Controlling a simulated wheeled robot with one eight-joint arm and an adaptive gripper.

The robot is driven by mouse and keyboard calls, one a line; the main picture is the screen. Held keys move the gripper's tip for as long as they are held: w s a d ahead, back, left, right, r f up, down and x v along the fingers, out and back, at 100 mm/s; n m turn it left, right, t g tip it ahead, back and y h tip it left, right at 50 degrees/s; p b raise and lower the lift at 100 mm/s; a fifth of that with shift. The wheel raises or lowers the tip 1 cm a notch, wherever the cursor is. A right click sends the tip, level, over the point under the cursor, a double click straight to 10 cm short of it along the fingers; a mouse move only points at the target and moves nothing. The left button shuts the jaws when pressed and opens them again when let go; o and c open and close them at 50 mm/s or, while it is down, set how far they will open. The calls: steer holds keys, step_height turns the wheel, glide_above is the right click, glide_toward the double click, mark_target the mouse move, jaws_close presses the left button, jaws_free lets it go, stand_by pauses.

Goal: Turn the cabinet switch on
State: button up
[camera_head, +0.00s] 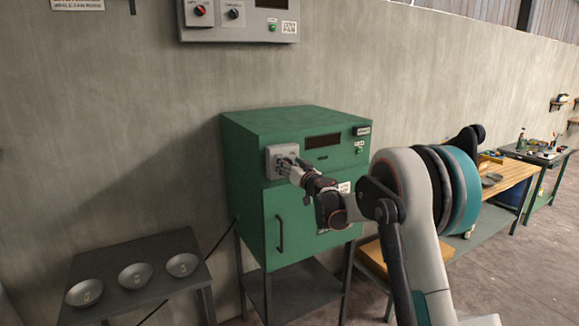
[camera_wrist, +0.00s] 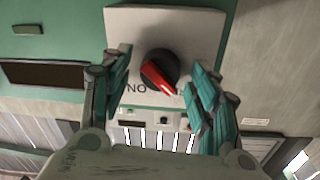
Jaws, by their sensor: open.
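The green cabinet (camera_head: 245,190) stands on dark legs against the wall. Its switch plate (camera_head: 282,150) is on the upper left of the front, mostly behind my gripper (camera_head: 288,163). In the wrist view the switch is a black round knob with a red pointer (camera_wrist: 160,72) on a pale plate (camera_wrist: 190,22). The pointer slants, with one end toward the lower right; "NO" shows below it and other lettering is partly hidden. My gripper (camera_wrist: 158,75) is open, with one finger on each side of the knob. I cannot tell whether either finger touches it.
A grey control box (camera_head: 240,20) hangs on the wall above. A dark table (camera_head: 140,265) with three metal bowls stands at the left. A wooden workbench (camera_head: 510,175) stands at the right. A door handle (camera_head: 280,233) sticks out below the switch.

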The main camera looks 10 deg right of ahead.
steer(key=shift+c, duration=0.2)
steer(key=c, duration=1)
steer(key=shift+m, duration=0.3)
steer(key=m+b, duration=0.1)
steer(key=m, duration=0.3)
steer(key=shift+d, duration=0.1)
steer(key=m+b, duration=0.2)
steer(key=m, duration=0.6)
steer(key=shift+d+m+g, duration=0.15)
steer(key=shift+m+g, duration=0.25)
steer(key=shift+f+m+y+b, duration=0.1)
steer(key=shift+m+y+b, duration=0.3)
steer(key=shift+m, duration=1.5)
